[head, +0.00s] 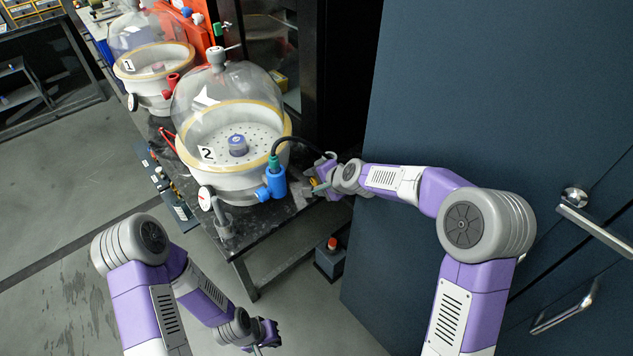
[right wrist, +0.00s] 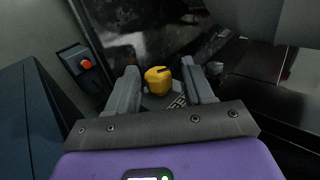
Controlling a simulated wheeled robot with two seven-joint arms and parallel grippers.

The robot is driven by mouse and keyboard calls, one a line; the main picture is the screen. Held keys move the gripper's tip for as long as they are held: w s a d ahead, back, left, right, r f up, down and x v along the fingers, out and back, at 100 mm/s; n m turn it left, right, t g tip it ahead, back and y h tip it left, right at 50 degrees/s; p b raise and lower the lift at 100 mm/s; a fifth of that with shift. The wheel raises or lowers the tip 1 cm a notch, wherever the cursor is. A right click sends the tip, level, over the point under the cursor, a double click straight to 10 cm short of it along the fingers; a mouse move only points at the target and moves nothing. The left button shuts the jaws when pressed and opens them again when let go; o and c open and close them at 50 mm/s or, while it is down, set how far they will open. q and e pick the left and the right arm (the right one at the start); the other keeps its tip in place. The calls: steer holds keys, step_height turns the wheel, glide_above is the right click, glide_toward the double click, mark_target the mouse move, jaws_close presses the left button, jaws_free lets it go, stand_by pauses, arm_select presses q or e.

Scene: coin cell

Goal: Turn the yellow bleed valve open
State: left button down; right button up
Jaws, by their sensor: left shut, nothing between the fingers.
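The yellow bleed valve (right wrist: 158,80) shows in the right wrist view as a round yellow knob with a dark slot or mark on top. A small bit of yellow shows beside my right gripper in the head view, mostly hidden by it. My right gripper (right wrist: 162,84) is open, with one finger on each side of the knob and a narrow gap visible on both sides. In the head view the right gripper (head: 316,186) is at the bench's right end. My left gripper (head: 268,338) is shut and empty, low in front of the bench.
Bell jar 2 (head: 228,105), with a blue valve (head: 272,184) and a black hose, stands on the dark bench (head: 262,232) left of my right gripper. Bell jar 1 (head: 150,50) is behind it. A dark blue cabinet (head: 440,90) stands close on the right. A box with a red button (head: 331,246) is below.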

steer(key=shift+s+f, duration=0.1)
steer(key=shift+f, duration=0.15)
steer(key=shift+g+h, duration=0.3)
